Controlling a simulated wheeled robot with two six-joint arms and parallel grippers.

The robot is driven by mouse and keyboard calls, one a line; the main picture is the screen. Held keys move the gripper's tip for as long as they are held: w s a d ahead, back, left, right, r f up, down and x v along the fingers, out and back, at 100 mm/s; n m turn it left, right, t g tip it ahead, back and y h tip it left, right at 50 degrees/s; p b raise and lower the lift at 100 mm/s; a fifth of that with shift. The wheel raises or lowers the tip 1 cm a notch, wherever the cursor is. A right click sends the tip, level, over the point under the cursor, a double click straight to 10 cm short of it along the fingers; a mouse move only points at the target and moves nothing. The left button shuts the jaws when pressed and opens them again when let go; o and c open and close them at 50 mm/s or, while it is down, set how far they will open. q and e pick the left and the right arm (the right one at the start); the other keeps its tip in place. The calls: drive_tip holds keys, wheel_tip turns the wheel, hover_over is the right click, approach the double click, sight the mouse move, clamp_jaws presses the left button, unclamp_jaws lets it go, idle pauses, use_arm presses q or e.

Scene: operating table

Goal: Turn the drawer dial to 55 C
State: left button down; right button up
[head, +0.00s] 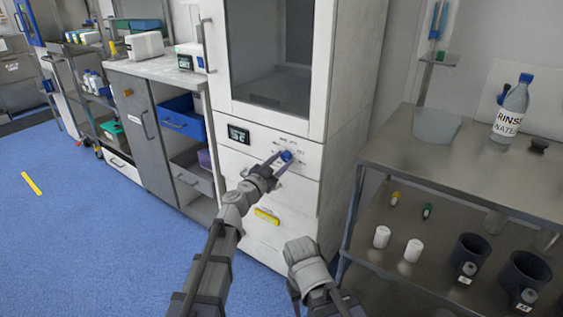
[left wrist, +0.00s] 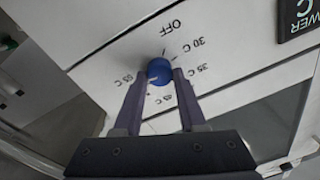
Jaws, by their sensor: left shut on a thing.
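The blue drawer dial (head: 286,156) is on the white front panel below the glass-door cabinet. In the left wrist view the dial (left wrist: 159,71) is ringed by printed marks, with OFF, 30 C and 35 C readable and the other labels small and blurred. My left gripper (head: 280,163) is shut on the dial, with one purple finger on each side of it, as the left wrist view (left wrist: 160,78) also shows. I cannot tell surely which mark the dial points to. My right arm shows at the bottom middle of the head view, but its fingers do not show.
A dark display (head: 238,134) is left of the dial. A yellow label (head: 267,216) is on a lower drawer. A steel shelf (head: 460,175) with a rinse water bottle (head: 510,110) stands at right.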

use_arm(q)
drive_tip(key=shift+s, duration=0.1)
drive_tip(key=shift+c, duration=2.4)
unclamp_jaws()
drive_tip(key=v, duration=0.7)
drive_tip(key=shift+s+a, duration=0.25)
drive_tip(key=shift+s, duration=0.05)
